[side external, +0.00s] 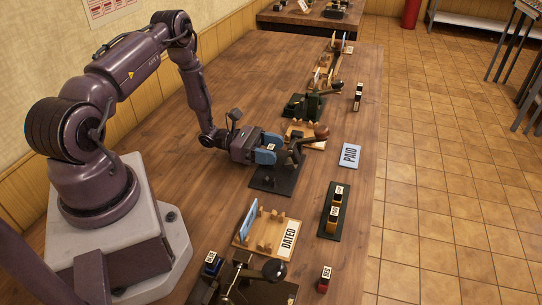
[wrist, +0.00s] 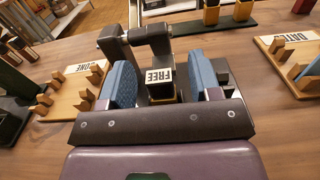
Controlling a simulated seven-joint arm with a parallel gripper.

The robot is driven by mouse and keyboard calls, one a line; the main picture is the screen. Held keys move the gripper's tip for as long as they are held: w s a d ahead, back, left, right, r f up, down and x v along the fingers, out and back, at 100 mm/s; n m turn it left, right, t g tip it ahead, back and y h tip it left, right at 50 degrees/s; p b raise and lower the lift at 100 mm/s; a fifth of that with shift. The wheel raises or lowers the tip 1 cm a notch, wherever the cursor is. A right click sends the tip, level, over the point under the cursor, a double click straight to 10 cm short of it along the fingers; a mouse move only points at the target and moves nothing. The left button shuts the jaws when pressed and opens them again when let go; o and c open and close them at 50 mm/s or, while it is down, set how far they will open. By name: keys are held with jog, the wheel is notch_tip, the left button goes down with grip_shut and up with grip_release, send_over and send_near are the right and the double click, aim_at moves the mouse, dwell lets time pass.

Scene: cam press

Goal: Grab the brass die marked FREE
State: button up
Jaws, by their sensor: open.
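The brass die marked FREE (wrist: 160,79) shows in the wrist view with its white label up, standing at the dark press. My gripper (wrist: 162,88) is open, with one blue finger pad on each side of the die. A gap shows on both sides, so the pads look apart from it. In the side external view my gripper (side external: 266,152) is low over the press's black base (side external: 275,181). The die is mostly hidden there by the fingers and the press. The press's lever ends in a brown knob (side external: 321,131).
A wooden tray marked DATED (side external: 288,236) stands in front of the press. A PAID card (side external: 349,155) and a dark rack with labelled dies (side external: 332,222) lie to the right. A die marked RED (side external: 324,281) is near the front. Another press (side external: 303,107) stands behind.

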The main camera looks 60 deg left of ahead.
jog(key=c, duration=1.1)
jog(key=shift+o, duration=0.2)
